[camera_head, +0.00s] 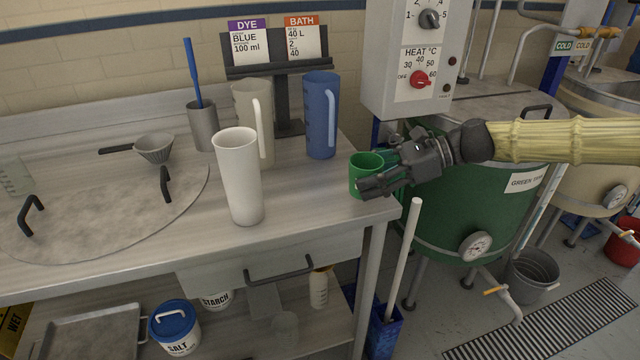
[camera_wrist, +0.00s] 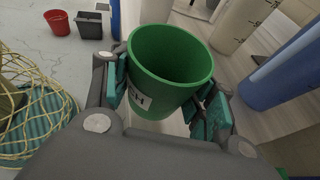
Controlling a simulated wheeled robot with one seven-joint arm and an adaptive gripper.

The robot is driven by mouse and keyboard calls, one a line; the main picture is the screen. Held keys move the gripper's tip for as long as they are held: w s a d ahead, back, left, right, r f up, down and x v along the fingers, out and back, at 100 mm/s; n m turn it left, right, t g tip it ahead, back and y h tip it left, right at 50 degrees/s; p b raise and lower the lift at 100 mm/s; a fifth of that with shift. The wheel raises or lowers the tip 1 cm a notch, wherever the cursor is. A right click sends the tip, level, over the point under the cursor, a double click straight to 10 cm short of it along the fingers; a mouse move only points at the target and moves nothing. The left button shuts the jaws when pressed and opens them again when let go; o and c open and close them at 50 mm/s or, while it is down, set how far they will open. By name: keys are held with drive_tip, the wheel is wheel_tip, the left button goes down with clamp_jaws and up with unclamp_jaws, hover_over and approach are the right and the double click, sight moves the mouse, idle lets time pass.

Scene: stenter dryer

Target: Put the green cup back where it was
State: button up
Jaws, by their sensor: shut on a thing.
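The green cup (camera_head: 362,172) is at the right end of the steel bench. My gripper (camera_head: 376,172) reaches in from the right and is shut on it. In the wrist view the green cup (camera_wrist: 165,70) sits between the two teal-padded fingers of my gripper (camera_wrist: 168,98), its open mouth facing up and part of a white label showing. The cup looks empty. I cannot tell whether its base touches the bench top or hangs just beside the edge.
A green vat (camera_head: 450,205) stands to the right. A white pole (camera_head: 404,260) rises beside the bench's right edge.

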sight(372, 166)
drive_tip(key=w+a, duration=0.1)
drive_tip(key=a, duration=0.2)
drive_tip(key=w+a, duration=0.1)
drive_tip(key=a, duration=0.2)
drive_tip(key=w+a, duration=0.1)
drive_tip(key=a, duration=0.3)
drive_tip(key=shift+w+f, duration=0.15)
drive_tip(key=shift+f, duration=1.95)
drive_tip(key=o, duration=1)
drive_tip(key=shift+f, duration=0.1)
drive_tip(key=shift+d, duration=0.1)
drive_tip(key=v, duration=1.2)
